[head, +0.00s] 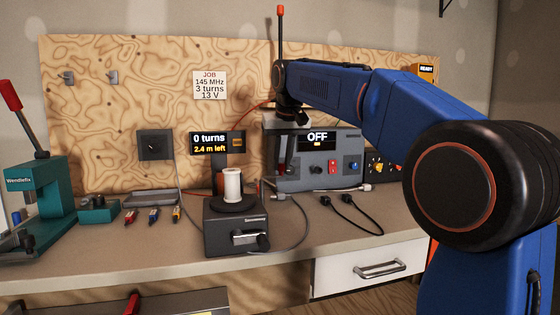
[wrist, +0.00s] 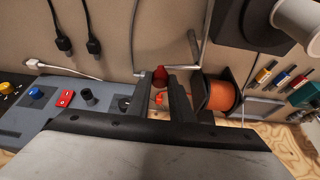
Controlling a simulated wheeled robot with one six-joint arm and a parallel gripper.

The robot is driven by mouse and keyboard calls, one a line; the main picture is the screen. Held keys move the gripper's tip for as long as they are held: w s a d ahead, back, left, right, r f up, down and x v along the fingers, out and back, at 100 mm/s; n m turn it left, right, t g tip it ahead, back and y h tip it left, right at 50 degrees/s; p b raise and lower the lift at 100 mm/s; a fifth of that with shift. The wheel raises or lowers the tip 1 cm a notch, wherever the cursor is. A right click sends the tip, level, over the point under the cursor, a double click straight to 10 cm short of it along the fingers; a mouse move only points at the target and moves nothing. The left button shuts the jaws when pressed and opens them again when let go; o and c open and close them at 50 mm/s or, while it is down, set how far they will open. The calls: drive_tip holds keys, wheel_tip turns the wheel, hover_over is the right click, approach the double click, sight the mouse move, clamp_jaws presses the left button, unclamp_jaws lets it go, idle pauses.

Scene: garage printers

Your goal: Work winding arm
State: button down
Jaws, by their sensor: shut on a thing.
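The winding arm, a thin bent metal rod (wrist: 201,45), shows in the wrist view beside the winder. Its red grip (wrist: 160,76) is at the tips of my gripper (wrist: 172,82), which is shut on it; the fingers partly hide it. In the head view my gripper (head: 285,152) points down with the red grip (head: 282,169) below it, in front of the power supply. The dark winder (head: 226,236) carries a white former (head: 232,184). Its display (head: 217,143) reads 0 turns, 2.4 m left. An orange wire spool (wrist: 221,95) is right of my fingers in the wrist view.
The power supply (head: 300,181) reads OFF, close behind my gripper. Two black plugs (head: 349,200) and a grey cable lie on the bench. A green press (head: 42,193) stands at the left. A job card (head: 209,85) reads 145 MHz, 3 turns, 13 V.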

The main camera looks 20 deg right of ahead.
drive_tip(key=shift+s+a+m+g+h, duration=0.25)
drive_tip(key=shift+s+m+h, duration=0.45)
drive_tip(key=shift+m, duration=0.75)
drive_tip(key=shift+s+a+m+g+h, duration=0.3)
drive_tip(key=shift+s+m, duration=0.55)
drive_tip(key=shift+m, duration=0.65)
drive_tip(key=shift+s+a+m+g+h, duration=0.15)
drive_tip(key=shift+s+m+h, duration=0.55)
drive_tip(key=shift+m, duration=0.75)
drive_tip(key=shift+s, duration=0.1)
drive_tip(key=c, duration=1.6)
unclamp_jaws()
drive_tip(key=v, duration=1.7)
drive_tip(key=shift+s+r, duration=0.2)
